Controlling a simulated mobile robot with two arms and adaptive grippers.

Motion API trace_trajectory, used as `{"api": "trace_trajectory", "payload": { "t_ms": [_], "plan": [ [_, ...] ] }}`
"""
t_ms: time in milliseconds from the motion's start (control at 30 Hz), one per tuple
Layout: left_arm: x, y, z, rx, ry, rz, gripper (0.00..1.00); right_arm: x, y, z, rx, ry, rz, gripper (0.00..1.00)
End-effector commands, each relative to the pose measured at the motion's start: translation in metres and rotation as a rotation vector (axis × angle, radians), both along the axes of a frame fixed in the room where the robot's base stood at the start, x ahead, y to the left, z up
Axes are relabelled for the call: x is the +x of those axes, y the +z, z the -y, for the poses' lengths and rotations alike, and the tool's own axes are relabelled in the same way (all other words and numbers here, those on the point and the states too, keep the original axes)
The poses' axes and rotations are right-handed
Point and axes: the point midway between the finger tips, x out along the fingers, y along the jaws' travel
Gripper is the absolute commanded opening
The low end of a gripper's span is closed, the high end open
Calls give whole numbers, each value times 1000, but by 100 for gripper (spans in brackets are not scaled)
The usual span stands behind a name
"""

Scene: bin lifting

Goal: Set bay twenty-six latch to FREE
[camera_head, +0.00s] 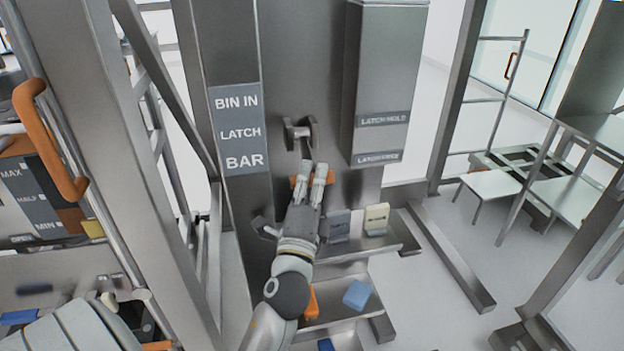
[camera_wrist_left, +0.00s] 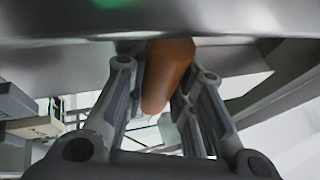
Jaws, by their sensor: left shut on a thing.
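My left gripper (camera_head: 316,178) is shut on this handle, which also shows between the fingers in the left wrist view (camera_wrist_left: 168,75). Part of the handle is hidden by the fingers. A LATCH HOLD label (camera_head: 383,119) sits on the grey box to the right, with a lower label (camera_head: 379,157) that seems to read LATCH FREE. My right gripper is not in view.
The grey box (camera_head: 388,70) juts out right of the latch. A metal post with an orange handle (camera_head: 50,140) stands at left.

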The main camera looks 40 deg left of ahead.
Motion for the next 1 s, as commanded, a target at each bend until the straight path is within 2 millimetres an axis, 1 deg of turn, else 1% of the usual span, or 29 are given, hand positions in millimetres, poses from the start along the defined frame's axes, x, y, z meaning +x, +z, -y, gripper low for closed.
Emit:
{"api": "trace_trajectory", "payload": {
  "t_ms": [33,200,233,300,400,667,767,867,1000],
  "plan": [
    [1,-3,0,-4,0,-6,0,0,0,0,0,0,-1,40],
    [1,-4,0,-4,0,-7,0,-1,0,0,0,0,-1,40],
    [1,-4,0,-5,0,-8,26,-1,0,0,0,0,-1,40],
    [1,-4,0,-4,0,-7,35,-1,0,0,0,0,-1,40],
    [1,-3,0,-4,0,-6,46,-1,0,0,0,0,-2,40],
    [0,-2,0,-3,-1,-3,46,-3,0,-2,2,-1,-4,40],
    [0,2,0,0,0,-1,46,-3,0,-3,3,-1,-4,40],
    [0,10,0,1,1,3,46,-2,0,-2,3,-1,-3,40],
    [0,28,1,4,-4,2,46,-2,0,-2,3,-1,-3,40]
  ]
}}
